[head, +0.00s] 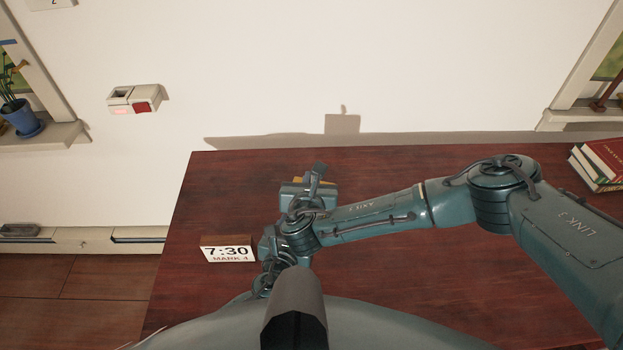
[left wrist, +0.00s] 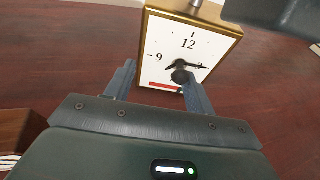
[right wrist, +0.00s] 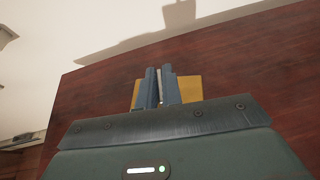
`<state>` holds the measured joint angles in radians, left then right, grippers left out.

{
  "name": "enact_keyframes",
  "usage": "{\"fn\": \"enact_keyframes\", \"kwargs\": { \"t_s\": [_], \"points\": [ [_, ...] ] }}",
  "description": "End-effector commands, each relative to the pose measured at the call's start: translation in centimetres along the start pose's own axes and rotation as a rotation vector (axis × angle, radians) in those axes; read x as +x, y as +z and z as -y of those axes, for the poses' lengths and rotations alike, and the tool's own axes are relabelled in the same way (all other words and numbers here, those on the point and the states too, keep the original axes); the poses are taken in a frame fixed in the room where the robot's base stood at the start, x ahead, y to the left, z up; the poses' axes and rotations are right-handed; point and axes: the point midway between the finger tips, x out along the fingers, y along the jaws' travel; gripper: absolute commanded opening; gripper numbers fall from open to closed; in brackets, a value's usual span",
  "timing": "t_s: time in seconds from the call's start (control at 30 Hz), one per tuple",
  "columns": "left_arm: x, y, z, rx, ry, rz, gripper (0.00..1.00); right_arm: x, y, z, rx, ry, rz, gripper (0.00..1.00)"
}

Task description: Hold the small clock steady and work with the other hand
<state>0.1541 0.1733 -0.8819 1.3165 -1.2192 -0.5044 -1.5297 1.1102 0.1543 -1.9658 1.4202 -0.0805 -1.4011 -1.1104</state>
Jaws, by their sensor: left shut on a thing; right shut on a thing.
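The small clock (left wrist: 168,54) has a gold case and a white face with black numerals, dark hands and a red strip low down. My left gripper (left wrist: 158,72) is shut on it, one finger on each side of its lower part. In the right wrist view the yellow case (right wrist: 190,90) shows behind my right gripper (right wrist: 161,72), which is shut on a thin grey part at the clock. A grey stub also stands on the clock's top edge in the left wrist view. In the head view my right arm and wrist hide most of the clock.
Books (head: 600,165) lie at the far right. A wall box with a red button (head: 141,107) and a potted plant (head: 20,117) are at the left.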

Motion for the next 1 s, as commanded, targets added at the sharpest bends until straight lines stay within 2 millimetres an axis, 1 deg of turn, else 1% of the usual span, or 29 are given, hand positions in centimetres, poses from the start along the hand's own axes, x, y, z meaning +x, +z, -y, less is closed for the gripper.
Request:
{"fn": "enact_keyframes", "kwargs": {
  "t_s": [0.13, 0.43, 0.47, 0.7, 0.73, 1.0],
  "points": [
    [-0.04, -0.07, 0.1, -0.001, -0.002, -0.001, 0.25, 0.0, -0.02, -0.03, 0.03, -0.071, 0.0, 0.0],
    [-0.04, -0.06, 0.1, -0.001, -0.002, -0.001, 0.25, 0.0, 0.04, 0.02, 0.033, -0.082, 0.001, 0.0],
    [-0.04, -0.06, 0.1, -0.001, -0.002, -0.001, 0.25, 0.0, 0.04, 0.01, 0.033, -0.082, 0.001, 0.08],
    [-0.03, -0.06, 0.1, -0.001, -0.002, -0.001, 0.25, 0.0, 0.02, 0.01, 0.033, -0.082, 0.0, 0.28],
    [-0.03, -0.06, 0.1, -0.001, -0.002, -0.001, 0.25, 0.0, 0.02, 0.01, 0.033, -0.082, 0.0, 0.29],
    [-0.03, -0.05, 0.09, -0.002, -0.002, -0.001, 0.25, -0.09, 0.26, 0.01, 0.034, -0.081, 0.0, 0.29]
  ]
}}
